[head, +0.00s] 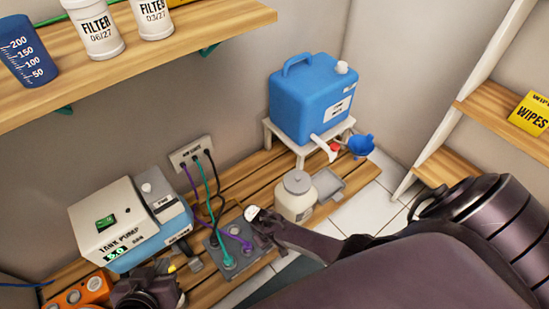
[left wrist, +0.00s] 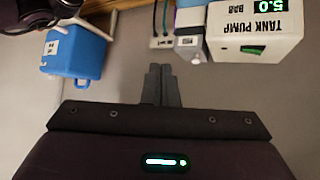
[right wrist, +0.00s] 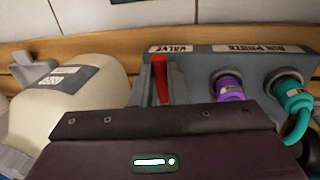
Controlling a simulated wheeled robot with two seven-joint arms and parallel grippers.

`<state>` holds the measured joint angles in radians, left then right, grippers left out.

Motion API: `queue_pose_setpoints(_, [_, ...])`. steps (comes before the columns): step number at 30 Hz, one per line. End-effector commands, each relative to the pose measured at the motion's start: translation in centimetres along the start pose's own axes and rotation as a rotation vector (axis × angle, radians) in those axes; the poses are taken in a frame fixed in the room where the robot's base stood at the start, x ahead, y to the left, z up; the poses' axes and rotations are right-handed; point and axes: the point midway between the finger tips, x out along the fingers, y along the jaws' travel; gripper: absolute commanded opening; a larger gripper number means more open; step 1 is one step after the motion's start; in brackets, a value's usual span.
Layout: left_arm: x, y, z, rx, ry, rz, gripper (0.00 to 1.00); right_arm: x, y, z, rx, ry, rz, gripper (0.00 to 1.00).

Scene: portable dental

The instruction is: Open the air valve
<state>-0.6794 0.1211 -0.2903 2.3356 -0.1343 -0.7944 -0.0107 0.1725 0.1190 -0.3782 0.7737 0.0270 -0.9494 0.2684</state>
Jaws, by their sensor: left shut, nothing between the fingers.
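The grey port panel (head: 212,246) lies on the wooden bench with a purple and a teal plug in it. In the right wrist view the panel (right wrist: 205,62) carries a "VALVE" label and a red valve lever (right wrist: 160,80). The lever stands upright between the fingers of my right gripper (right wrist: 160,90); I cannot tell whether they press on it. In the head view my right arm hides the lever. My left gripper (head: 147,298) is low at the left, in front of the tank pump (head: 115,225). Its fingers (left wrist: 162,85) are together and empty.
A cream jar (head: 295,196) stands close beside the panel and my right gripper. A blue water container (head: 310,100) sits on a white stand behind it. An orange box (head: 80,295) is near my left gripper. Hoses run from the wall outlet (head: 190,152) to the panel.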

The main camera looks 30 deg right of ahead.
Motion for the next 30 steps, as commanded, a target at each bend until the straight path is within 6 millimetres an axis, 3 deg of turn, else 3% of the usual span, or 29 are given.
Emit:
queue_pose_setpoints(1, [0.0,0.0,0.0,0.0,0.0,0.0,0.0,0.0,-0.1,0.0,0.001,0.0,-0.002,0.19])
queue_pose_setpoints(5, [0.0,0.0,0.0,0.0,0.0,0.0,0.0,0.0,-0.1,0.0,0.001,0.0,-0.002,0.35])
queue_pose_setpoints(16, [-0.1,0.1,0.5,-0.002,-0.029,0.001,0.0,-0.3,0.0,0.0,0.0,0.001,-0.001,0.35])
queue_pose_setpoints(27, [-2.1,-0.1,7.3,-0.019,-0.373,-0.003,0.0,-3.3,0.0,0.0,0.0,0.001,-0.001,0.35])
queue_pose_setpoints(30, [-3.1,-1.3,7.3,-0.033,-0.447,-0.031,0.0,-5.6,0.1,0.0,0.001,0.002,-0.001,0.35])
